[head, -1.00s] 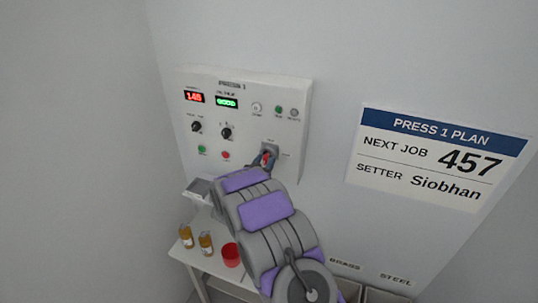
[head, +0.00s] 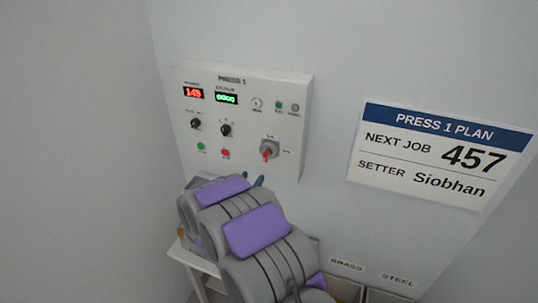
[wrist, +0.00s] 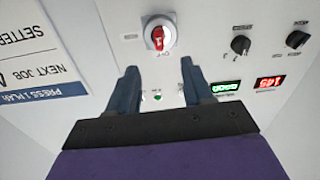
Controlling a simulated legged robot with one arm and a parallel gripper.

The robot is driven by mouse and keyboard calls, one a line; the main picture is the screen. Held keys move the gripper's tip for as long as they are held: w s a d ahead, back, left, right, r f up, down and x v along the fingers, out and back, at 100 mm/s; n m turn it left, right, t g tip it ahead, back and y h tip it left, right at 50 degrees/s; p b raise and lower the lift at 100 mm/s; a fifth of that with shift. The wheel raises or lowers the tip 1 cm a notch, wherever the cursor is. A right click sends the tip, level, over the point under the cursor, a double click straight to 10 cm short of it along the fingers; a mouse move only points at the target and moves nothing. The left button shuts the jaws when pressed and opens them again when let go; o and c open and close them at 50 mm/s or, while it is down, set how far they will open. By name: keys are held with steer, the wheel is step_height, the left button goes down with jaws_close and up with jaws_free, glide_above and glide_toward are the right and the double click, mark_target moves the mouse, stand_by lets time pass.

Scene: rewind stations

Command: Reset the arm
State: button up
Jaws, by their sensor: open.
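My gripper (wrist: 158,85) is open and empty, its two fingers apart with the panel behind them in the wrist view. In the head view its fingertips (head: 255,181) show just above my arm, below the panel's red rotary switch (head: 268,150). The same red switch (wrist: 158,35) is in the wrist view, beyond the fingertips and apart from them. The white control panel (head: 235,150) is labelled PRESS 1. My arm is folded in front of the panel's lower edge and the table.
The panel has a red display (head: 193,93) reading 145, a green display (head: 227,98), two black knobs and several small buttons. A job sign (head: 435,150) hangs at right. BRASS and STEEL bins (head: 380,295) are below. A white table (head: 185,255) is mostly hidden by my arm.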

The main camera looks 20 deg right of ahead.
steer(key=s+a+f+n+g+y+b, duration=0.55)
steer(key=s+a+f+y+b, duration=0.25)
steer(key=s+a+y+b, duration=0.5)
steer(key=s+d+f+g+h+b, duration=0.1)
steer(key=s+d+f+g+b, duration=0.2)
steer(key=s, duration=0.9)
steer(key=s+d+f+g+b, duration=0.3)
steer(key=s+d, duration=0.4)
steer(key=s, duration=0.4)
steer(key=s+d+f+g+h+b, duration=0.1)
steer(key=s+d+f+g+b, duration=0.2)
steer(key=s, duration=0.9)
steer(key=shift+s+d+n+g+h+b, duration=0.3)
steer(key=shift+s+d+n+g+b, duration=0.05)
steer(key=shift+d+g+b, duration=0.8)
